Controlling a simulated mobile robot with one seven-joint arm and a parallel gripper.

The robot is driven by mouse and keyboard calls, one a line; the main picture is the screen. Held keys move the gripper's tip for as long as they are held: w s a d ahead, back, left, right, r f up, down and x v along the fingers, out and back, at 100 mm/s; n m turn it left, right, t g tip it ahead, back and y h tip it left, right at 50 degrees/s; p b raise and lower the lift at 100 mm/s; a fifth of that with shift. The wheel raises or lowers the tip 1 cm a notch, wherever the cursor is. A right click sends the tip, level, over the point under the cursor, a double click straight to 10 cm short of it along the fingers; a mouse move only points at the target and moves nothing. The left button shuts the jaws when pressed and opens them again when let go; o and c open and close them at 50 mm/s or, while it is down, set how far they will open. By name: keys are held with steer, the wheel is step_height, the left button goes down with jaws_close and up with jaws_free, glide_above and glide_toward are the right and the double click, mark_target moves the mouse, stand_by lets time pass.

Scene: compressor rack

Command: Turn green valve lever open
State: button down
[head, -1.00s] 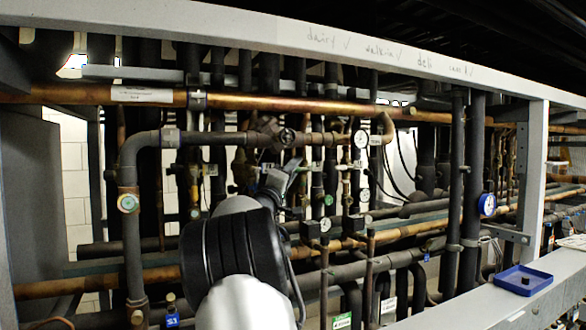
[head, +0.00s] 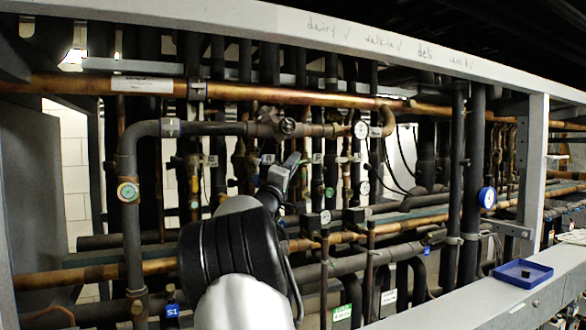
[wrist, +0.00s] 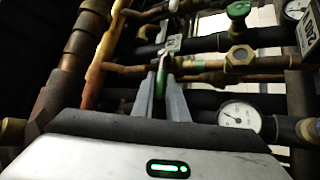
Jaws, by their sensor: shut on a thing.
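The green valve lever (wrist: 161,80) is a narrow green handle in the middle of the wrist view. It stands between the two grey fingers of my gripper (wrist: 163,92), which are shut on it. Its upper end meets a small metal valve part (wrist: 171,44) on a pipe. In the head view my gripper (head: 291,165) reaches in among the pipes, below a dark valve body. My own arm and the dark fingers hide the lever there.
A white-faced gauge (wrist: 240,116) sits close right of my gripper. A green round knob (wrist: 238,10) and a brass hex fitting (wrist: 239,55) are above right. Pipes crowd all around. A blue tray (head: 523,275) rests on the front beam.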

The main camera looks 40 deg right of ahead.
steer(key=f+n+t+b, duration=0.1)
steer(key=n+t+b, duration=0.2)
steer(key=f+n+t+b, duration=0.1)
steer(key=n+t+b, duration=0.2)
steer(key=b, duration=0.1)
steer(key=d+n+t+y+b, duration=0.1)
steer(key=n+t+b, duration=0.2)
steer(key=n+b, duration=0.1)
steer(key=shift+s+f, duration=0.15)
steer(key=shift+f, duration=0.25)
steer(key=shift+n+t+y, duration=0.3)
steer(key=c, duration=1.7)
jaws_free()
steer(key=shift+c, duration=0.2)
steer(key=shift+r, duration=0.1)
